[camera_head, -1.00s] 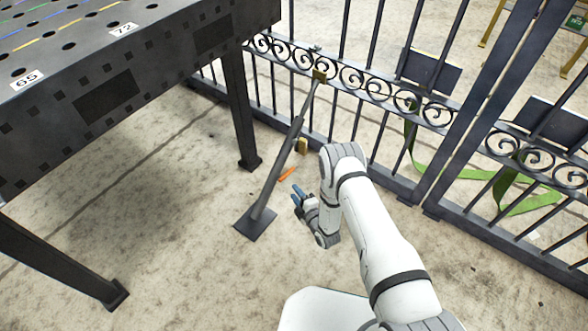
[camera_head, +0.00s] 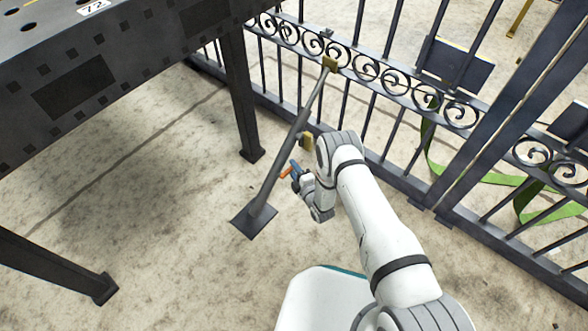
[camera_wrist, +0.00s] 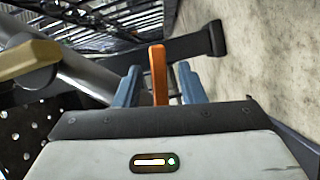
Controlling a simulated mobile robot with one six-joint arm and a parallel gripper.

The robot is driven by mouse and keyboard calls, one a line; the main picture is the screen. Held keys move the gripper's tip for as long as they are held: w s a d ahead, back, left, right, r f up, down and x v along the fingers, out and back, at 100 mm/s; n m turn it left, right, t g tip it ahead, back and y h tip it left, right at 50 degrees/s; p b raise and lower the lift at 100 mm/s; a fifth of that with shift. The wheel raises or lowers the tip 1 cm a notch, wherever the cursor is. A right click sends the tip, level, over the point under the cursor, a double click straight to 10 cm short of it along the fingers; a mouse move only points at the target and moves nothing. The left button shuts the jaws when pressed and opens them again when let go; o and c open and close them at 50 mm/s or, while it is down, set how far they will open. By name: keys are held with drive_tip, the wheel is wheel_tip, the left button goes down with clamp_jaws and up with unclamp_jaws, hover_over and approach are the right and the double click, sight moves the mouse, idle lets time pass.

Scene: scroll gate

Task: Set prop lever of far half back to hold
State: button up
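A diagonal grey prop (camera_head: 285,160) runs from a square floor plate (camera_head: 253,221) up to a brass bracket (camera_head: 329,64) on the gate (camera_head: 370,72). An orange lever (camera_head: 286,172) sticks out from the prop's right side. My gripper (camera_head: 294,168) is at this lever. In the wrist view the orange lever (camera_wrist: 158,75) stands upright between the two blue fingers (camera_wrist: 158,85). A gap shows on each side of the lever, so the fingers are open around it. The prop tube (camera_wrist: 85,75) lies to the left in that view.
A yellow block (camera_head: 307,140) sits beside the prop. Concrete floor left of the prop is clear.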

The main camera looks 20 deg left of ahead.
drive_tip(key=shift+w+a, duration=0.4)
clamp_jaws()
idle(0.4)
